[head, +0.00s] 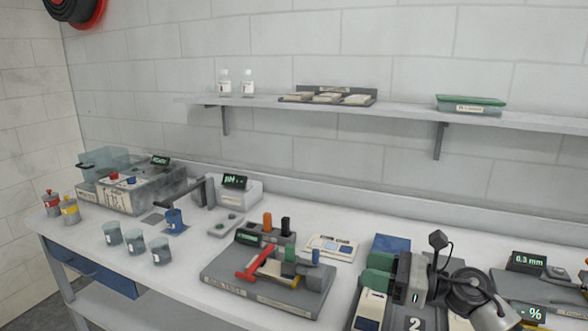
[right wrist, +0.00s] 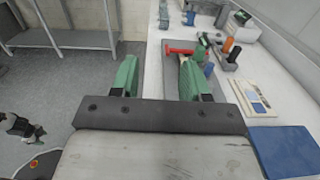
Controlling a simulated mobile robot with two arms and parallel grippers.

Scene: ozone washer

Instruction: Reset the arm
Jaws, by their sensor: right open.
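My right gripper (head: 377,271) is over the front of the bench (head: 325,212), at the right of the head view. In the right wrist view its two green fingers (right wrist: 158,82) stand well apart with nothing between them. The gripper is open and empty. My right arm (head: 470,290) is bent and comes in from the lower right, hiding part of the bench. My left arm does not show in the head view.
A grey fixture (head: 265,288) with a red T-handle (head: 262,262) stands left of the gripper. A blue block (head: 392,243) and a cream card (head: 332,247) lie behind it. Displays (head: 528,262) stand at right. Blue and grey cups (head: 134,246) stand left. A wall shelf (head: 400,110) runs above.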

